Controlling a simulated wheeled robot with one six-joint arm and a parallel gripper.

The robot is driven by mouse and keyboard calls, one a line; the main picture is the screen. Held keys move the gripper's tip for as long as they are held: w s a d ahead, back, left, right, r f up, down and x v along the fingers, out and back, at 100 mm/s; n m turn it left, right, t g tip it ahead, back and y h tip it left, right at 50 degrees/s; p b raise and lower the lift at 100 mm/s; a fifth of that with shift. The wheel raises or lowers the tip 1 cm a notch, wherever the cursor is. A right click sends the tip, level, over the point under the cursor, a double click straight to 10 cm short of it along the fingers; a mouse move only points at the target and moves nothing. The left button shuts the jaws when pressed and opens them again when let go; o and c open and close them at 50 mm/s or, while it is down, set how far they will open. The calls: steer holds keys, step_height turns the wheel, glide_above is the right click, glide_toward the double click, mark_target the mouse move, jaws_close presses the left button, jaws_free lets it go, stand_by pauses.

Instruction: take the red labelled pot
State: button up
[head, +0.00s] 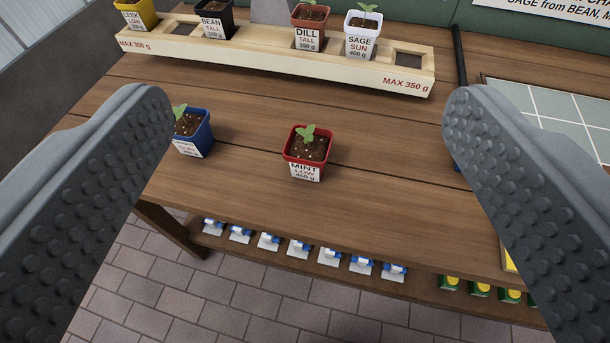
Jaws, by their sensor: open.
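A red pot (310,153) stands upright on the wooden table near its front edge, in the middle of the head view. Its white label reads MINT, LOW and what looks like 450 g, and a small green seedling grows in it. A red-brown pot (309,22) labelled DILL, TALL, 350 g sits in the wooden rack (270,55) at the back. My gripper (310,115) is open and empty, with one dark studded finger at each side of the view. The MINT pot shows between the fingers, touching neither.
A blue pot (192,132) stands left of the MINT pot, partly hidden by my left finger. The rack also holds yellow, dark and white pots and is marked MAX 350 g. A grey tiled panel (565,115) lies at right. Small boxed goods sit on a lower shelf.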

steer(key=w+f+m+g, duration=0.1)
steer(key=w+f+g, duration=0.4)
steer(key=w, duration=0.5)
steer(key=m+g, duration=0.2)
steer(key=g, duration=0.8)
glide_above(309, 142)
step_height(309, 142, down, 5)
step_height(309, 142, down, 17)
steer(key=shift+f, duration=0.1)
steer(key=c, duration=1.4)
steer(key=shift+o, duration=0.2)
steer(key=shift+r, duration=0.2)
